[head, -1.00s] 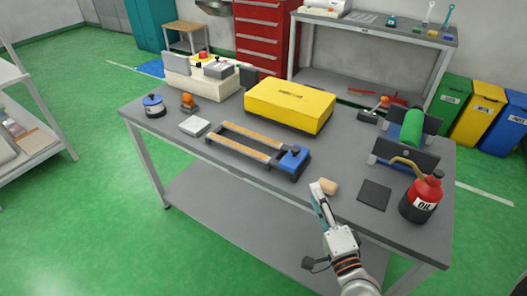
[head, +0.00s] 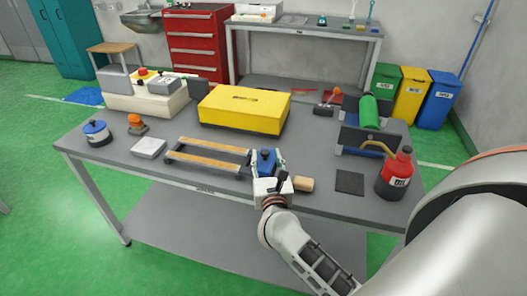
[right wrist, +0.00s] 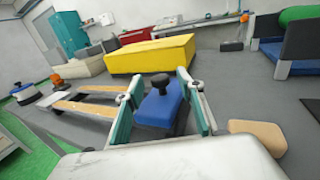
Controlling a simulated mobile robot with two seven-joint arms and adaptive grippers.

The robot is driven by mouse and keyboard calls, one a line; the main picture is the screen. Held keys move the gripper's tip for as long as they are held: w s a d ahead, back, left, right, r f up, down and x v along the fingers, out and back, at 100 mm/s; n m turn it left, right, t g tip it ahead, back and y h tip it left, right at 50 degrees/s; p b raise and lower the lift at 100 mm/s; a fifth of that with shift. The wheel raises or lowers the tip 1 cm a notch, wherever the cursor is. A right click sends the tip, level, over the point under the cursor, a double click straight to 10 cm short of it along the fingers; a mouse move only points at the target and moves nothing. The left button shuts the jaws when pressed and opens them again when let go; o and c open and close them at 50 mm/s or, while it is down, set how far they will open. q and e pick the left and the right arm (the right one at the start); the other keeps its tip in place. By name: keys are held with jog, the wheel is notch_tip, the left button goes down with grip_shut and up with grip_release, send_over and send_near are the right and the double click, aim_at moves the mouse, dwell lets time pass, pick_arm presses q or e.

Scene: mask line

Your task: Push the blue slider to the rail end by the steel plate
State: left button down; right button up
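The blue slider (head: 266,160) with its dark knob sits at the right end of the rail, which has two orange-brown bars (head: 205,163). The light grey steel plate (head: 149,147) lies just off the rail's left end. My right gripper (head: 268,162) is at the slider, with one finger on each side of it. In the right wrist view the blue slider (right wrist: 160,106) stands between the spread fingers (right wrist: 160,110); small gaps seem to show, and contact is unclear. The rail bars (right wrist: 85,106) run off to the left there. My left gripper is not in view.
A yellow case (head: 245,109) lies behind the rail. A wooden block (head: 303,184) lies close right of my gripper, then a black square pad (head: 349,182) and a red oil can (head: 395,175). The table's front edge is close below the rail.

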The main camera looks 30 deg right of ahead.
aim_at(266, 155)
jog(key=shift+x, duration=1.1)
jog(key=shift+w+d, duration=0.2)
jog(key=shift+w, duration=0.2)
jog(key=shift+c, duration=0.5)
